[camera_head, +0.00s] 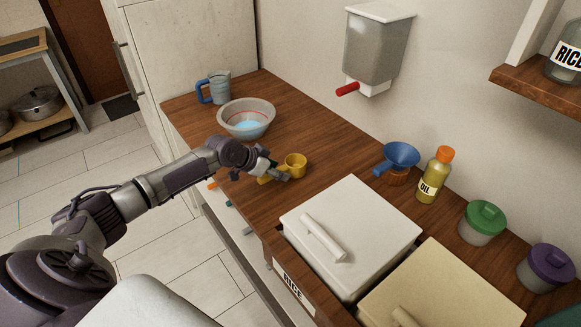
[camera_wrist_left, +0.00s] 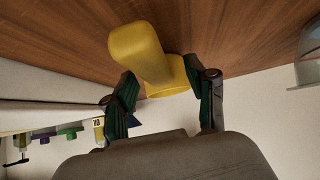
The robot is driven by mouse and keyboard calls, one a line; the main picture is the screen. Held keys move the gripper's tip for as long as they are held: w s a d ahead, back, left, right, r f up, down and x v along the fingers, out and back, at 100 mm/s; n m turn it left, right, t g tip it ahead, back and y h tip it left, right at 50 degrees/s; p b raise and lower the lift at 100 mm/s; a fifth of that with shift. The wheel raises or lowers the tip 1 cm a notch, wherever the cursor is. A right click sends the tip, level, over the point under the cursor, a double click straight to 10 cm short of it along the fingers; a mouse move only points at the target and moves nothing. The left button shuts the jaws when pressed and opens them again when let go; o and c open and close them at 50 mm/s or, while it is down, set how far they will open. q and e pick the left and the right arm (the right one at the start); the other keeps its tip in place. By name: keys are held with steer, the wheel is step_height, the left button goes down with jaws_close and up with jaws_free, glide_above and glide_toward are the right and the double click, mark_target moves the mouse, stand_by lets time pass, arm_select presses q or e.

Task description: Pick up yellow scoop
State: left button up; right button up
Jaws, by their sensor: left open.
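The yellow scoop (camera_head: 296,164) stands on the wooden counter near its front edge, with its handle pointing towards the front left. My left gripper (camera_head: 277,172) is at the handle side of the scoop, low over the counter. In the left wrist view the scoop (camera_wrist_left: 140,52) shows between and beyond the two fingers of the left gripper (camera_wrist_left: 162,80), which are open. I cannot tell whether either finger touches it. My right gripper is not in view.
A grey bowl (camera_head: 246,118) and a blue-handled jug (camera_head: 216,88) stand further back. A white lidded bin (camera_head: 365,225) is in front, right of the scoop. The counter between scoop and wall is clear.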

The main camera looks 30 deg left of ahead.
arm_select(q)
steer(key=shift+w+d+f, duration=0.2)
steer(key=shift+w+f, duration=0.15)
steer(key=shift+w, duration=0.05)
steer(key=shift+s, duration=0.1)
jaws_close()
steer(key=shift+r, duration=0.1)
